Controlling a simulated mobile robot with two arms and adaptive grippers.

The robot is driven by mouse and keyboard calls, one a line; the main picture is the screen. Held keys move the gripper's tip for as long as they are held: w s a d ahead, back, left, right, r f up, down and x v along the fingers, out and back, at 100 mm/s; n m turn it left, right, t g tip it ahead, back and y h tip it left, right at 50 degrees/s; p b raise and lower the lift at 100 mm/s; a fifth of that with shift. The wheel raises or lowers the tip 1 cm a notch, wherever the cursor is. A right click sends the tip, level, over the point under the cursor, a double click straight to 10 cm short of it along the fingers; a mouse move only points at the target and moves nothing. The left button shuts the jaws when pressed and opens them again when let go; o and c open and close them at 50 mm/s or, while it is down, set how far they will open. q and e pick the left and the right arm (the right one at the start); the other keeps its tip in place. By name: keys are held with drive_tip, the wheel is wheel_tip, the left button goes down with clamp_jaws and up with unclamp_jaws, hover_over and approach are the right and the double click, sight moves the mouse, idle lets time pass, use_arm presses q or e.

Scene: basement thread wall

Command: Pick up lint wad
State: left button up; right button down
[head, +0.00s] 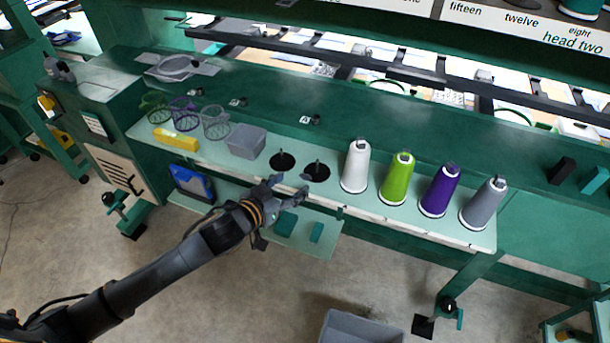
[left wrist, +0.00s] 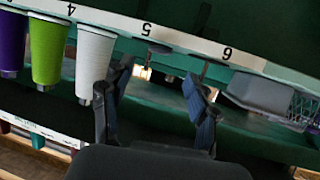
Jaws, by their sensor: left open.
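I cannot make out a lint wad for certain in either view. My left gripper (head: 290,187) is open at the front edge of the pale green shelf (head: 340,196), just below two empty spindles on black discs. In the left wrist view the two fingers of the left gripper (left wrist: 158,100) are spread apart, with nothing held between them. The empty spindle spots, marked 5 and 6, lie beyond the fingers there. A small pale patch (left wrist: 144,73) shows between the fingers; I cannot tell what it is. My right gripper is not in view.
White (head: 356,167), green (head: 397,180), purple (head: 440,191) and grey (head: 484,205) thread cones stand to the right on the shelf. A grey bin (head: 246,141), yellow box (head: 176,141) and mesh cups stand left. A lower tray (head: 300,238) holds teal pieces. A grey crate (head: 355,328) is on the floor.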

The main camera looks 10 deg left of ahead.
sight(304, 177)
use_arm(q)
drive_tip(key=p+x, duration=0.1)
drive_tip(key=x, duration=0.4)
drive_tip(key=shift+s+d+f, duration=0.1)
drive_tip(key=shift+s+f, duration=0.05)
drive_tip(key=shift+f, duration=0.05)
drive_tip(key=c, duration=0.8)
